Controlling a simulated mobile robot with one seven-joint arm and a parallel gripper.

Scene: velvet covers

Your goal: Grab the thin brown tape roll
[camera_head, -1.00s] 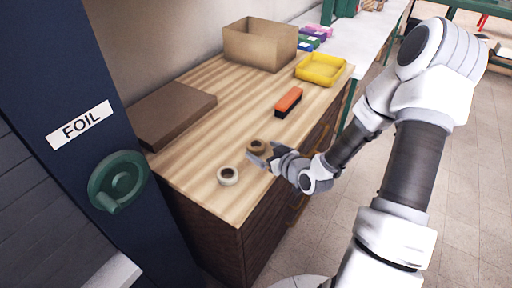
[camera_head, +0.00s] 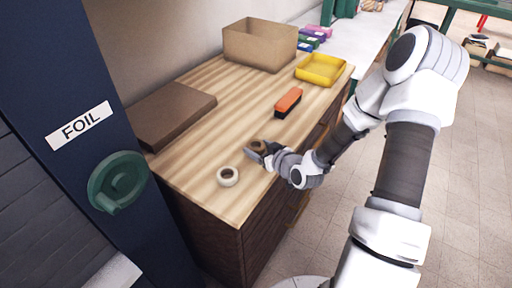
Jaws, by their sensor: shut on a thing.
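The thin brown tape roll (camera_head: 258,145) is on the striped wooden counter top, near its front edge. My gripper (camera_head: 257,151) is at the roll from the right and front, shut on it. The fingers hide part of the roll. I cannot tell whether the roll is clear of the wood. A cream-white tape roll (camera_head: 228,176) lies flat on the counter to the left and nearer, apart from the gripper.
An orange and black brush-like block (camera_head: 288,102), a yellow tray (camera_head: 320,70), an open cardboard box (camera_head: 260,46) and a flat brown box (camera_head: 171,115) stand on the counter (camera_head: 222,112). A blue cabinet labelled FOIL (camera_head: 80,125) stands at the left.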

